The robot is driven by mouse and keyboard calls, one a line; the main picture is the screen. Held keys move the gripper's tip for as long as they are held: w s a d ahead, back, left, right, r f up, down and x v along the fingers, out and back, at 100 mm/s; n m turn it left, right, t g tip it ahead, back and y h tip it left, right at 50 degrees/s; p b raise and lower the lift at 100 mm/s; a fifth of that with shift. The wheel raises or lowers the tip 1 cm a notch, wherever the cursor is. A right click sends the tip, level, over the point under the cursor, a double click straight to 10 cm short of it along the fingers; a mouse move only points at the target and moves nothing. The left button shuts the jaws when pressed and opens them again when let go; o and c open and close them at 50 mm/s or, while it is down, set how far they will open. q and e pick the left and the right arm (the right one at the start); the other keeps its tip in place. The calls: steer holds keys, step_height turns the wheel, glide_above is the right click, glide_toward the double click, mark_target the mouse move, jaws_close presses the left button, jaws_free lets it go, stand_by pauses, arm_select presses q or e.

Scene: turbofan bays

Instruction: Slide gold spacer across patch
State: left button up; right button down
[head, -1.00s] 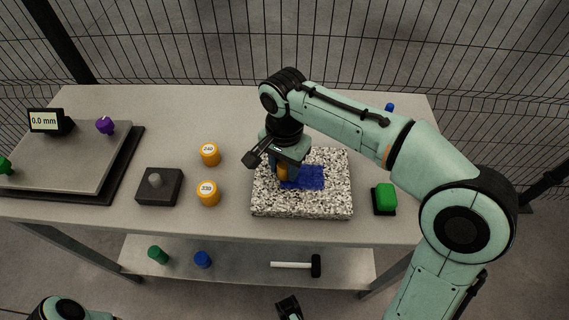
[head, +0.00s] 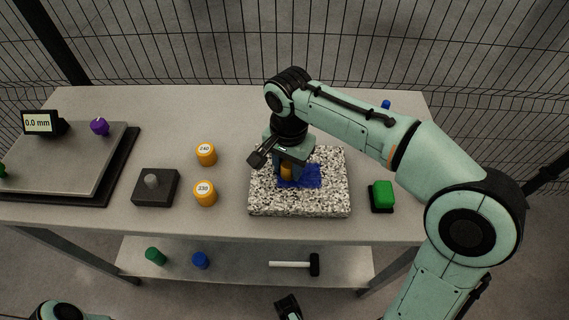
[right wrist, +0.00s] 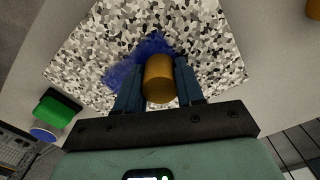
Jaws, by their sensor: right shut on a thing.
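The gold spacer (right wrist: 159,78) stands between the blue fingers of my right gripper (right wrist: 158,86), which is shut on it. In the head view the gold spacer (head: 287,171) is partly hidden by my right gripper (head: 288,168). It is over the left part of the blue patch (head: 308,177), on a speckled granite plate (head: 270,203). In the right wrist view the patch (right wrist: 150,46) shows smeared around the spacer's far side. A dark piece at the bottom edge of the head view looks like part of my left gripper (head: 289,305); its jaws are unclear.
Orange cylinders marked 240 (head: 206,154) and 320 (head: 205,193) stand left of the plate, beside a dark block with a knob (head: 156,187). A green button (head: 382,196) is at right. A 0.0 mm display (head: 40,122) stands far left. A hammer (head: 295,264) lies on the lower shelf.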

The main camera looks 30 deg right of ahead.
mark_target(316, 175)
steer(key=shift+s+d, duration=0.2)
steer(key=shift+d, duration=0.2)
stand_by(0.5)
steer(key=shift+s+d+f, duration=0.1)
steer(key=shift+s+d, duration=0.35)
steer(key=shift+d, duration=0.2)
steer(key=shift+s+d, duration=0.25)
steer(key=shift+d, duration=0.15)
steer(key=shift+s+d, duration=0.3)
steer(key=shift+d, duration=0.2)
steer(key=shift+s+d, duration=0.15)
steer(key=shift+d, duration=0.1)
stand_by(0.5)
steer(key=shift+s+d, duration=0.35)
steer(key=shift+d, duration=0.25)
